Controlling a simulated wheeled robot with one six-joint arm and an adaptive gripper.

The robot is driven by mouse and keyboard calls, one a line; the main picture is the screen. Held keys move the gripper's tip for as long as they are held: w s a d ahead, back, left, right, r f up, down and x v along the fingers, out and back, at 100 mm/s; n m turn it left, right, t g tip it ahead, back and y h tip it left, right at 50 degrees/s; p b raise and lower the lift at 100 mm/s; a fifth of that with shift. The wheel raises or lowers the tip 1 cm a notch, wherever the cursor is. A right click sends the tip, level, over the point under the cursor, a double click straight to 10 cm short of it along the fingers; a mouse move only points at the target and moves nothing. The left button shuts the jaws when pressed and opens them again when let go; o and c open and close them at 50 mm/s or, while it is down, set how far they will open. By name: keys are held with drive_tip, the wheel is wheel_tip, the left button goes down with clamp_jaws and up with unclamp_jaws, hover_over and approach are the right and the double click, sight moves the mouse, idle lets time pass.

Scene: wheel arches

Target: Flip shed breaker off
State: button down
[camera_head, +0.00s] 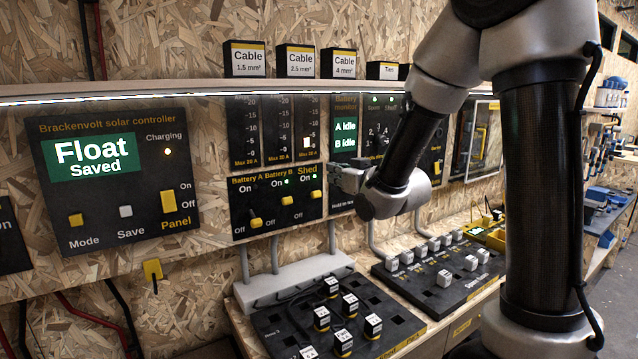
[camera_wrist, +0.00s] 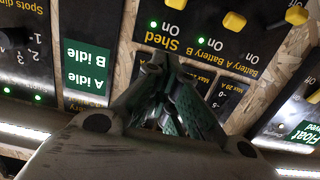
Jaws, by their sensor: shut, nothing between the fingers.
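The black breaker panel (camera_head: 240,212) hangs on the chipboard wall in the head view, with three yellow levers. The Shed lever (camera_head: 316,195) is the rightmost and sits up near its On label; a green light shows above it. The Battery B lever (camera_head: 287,201) is also up, with a green light. The Battery A lever (camera_head: 256,223) is down near Off. My gripper (camera_head: 340,178) is shut and empty, just right of the panel. The wrist view shows the panel upside down, with the fingertips (camera_wrist: 170,62) in front of its Shed label (camera_wrist: 170,42).
The solar controller (camera_head: 120,215) reads Float, Saved at left. A monitor panel (camera_head: 345,138) reading A idle, B idle stands behind my gripper. Below are a grey conduit box (camera_head: 290,281) and boards with small blocks (camera_head: 335,310). Cable boxes (camera_head: 295,61) stand on the shelf above.

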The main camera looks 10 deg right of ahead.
hover_over(313, 196)
drive_tip(key=w, duration=0.2)
drive_tip(key=shift+s+d+f, duration=0.15)
drive_tip(key=shift+d+f, duration=0.3)
drive_tip(key=shift+f, duration=0.25)
drive_tip(key=shift+s+d+f, duration=0.15)
drive_tip(key=shift+s+f, duration=0.2)
drive_tip(key=shift+f, duration=0.25)
drive_tip(key=shift+s+d+f, duration=0.1)
drive_tip(key=shift+s+f, duration=0.2)
drive_tip(key=shift+f, duration=0.25)
drive_tip(key=shift+s+f, duration=0.25)
drive_tip(key=shift+f, duration=0.25)
drive_tip(key=shift+d+f, duration=0.1)
drive_tip(key=shift+f, duration=0.05)
